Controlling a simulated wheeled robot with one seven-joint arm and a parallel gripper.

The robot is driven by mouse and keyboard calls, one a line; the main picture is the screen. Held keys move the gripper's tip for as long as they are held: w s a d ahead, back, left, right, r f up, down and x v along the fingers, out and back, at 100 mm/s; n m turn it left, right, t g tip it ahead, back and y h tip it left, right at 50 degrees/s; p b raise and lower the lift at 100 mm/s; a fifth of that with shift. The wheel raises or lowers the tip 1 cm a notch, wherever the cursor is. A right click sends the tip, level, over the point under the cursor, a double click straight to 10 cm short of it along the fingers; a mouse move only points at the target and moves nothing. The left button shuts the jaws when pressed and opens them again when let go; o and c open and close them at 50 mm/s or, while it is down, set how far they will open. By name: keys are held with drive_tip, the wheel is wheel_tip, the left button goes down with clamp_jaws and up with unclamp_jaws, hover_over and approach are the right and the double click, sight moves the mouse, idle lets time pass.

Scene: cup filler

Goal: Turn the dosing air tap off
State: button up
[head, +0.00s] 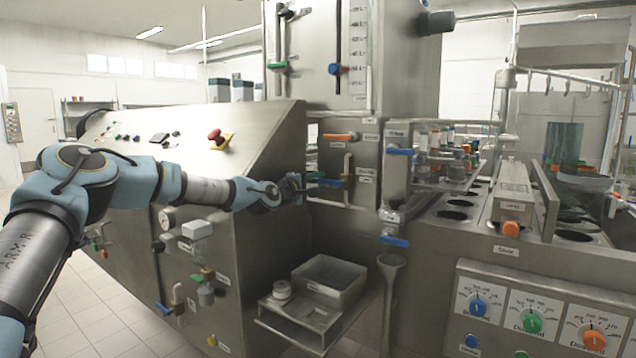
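My gripper (302,185) reaches in from the left to the recess in the steel machine. Labels (366,175) sit right of the tap but are too small to read, so I cannot confirm which tap is the dosing air tap.
An orange lever (339,137) is above, and blue levers (399,152) and (394,241) are to the right. A steel tray (329,277) stands below the gripper. The sloped panel (245,125) with a red button (215,136) rises close behind my forearm.

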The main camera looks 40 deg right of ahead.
drive_tip(key=shift+o, duration=0.8)
drive_tip(key=b+v, duration=0.2)
drive_tip(key=v, duration=0.9)
